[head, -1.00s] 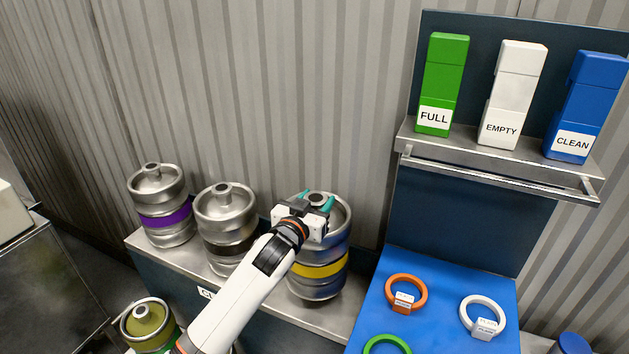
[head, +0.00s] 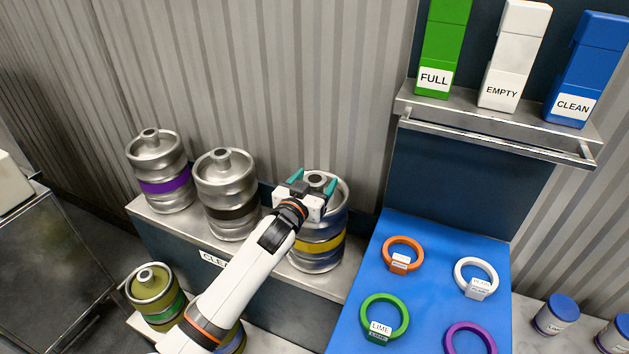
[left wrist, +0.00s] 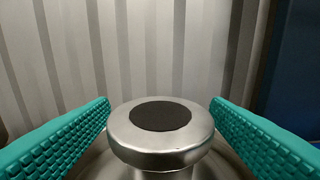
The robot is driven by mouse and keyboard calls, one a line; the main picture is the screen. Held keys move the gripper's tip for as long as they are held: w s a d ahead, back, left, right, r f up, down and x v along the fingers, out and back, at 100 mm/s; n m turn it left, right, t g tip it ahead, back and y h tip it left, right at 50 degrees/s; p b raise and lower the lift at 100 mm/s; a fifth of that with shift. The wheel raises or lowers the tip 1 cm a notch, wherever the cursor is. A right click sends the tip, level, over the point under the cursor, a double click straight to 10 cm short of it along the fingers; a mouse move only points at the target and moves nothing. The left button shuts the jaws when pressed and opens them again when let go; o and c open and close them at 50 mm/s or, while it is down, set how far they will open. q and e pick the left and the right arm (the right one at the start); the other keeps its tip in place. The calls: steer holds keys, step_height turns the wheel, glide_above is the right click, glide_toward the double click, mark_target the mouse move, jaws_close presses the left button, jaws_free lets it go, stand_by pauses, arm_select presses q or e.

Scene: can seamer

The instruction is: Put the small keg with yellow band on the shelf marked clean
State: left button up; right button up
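The steel keg with the yellow band (head: 318,247) stands upright at the right end of the steel-topped shelf (head: 340,282). The shelf's front label (head: 213,258) reads "CLE", its rest hidden by my left arm. My left gripper (head: 313,181) is at the keg's top, with its teal fingers spread on either side of the neck. In the left wrist view, the neck's dark-capped top (left wrist: 160,117) sits between the fingers, with a gap on both sides. My right gripper is not in view.
Kegs with a purple band (head: 165,183) and a dark band (head: 232,212) stand left on the same shelf. An olive keg with a green band (head: 163,308) stands lower. Right is a blue board (head: 430,262) with coloured rings, below FULL, EMPTY and CLEAN blocks.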

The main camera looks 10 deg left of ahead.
arm_select(q)
steer(key=b+v, duration=0.1)
steer(key=v, duration=1.1)
steer(key=shift+f, duration=0.1)
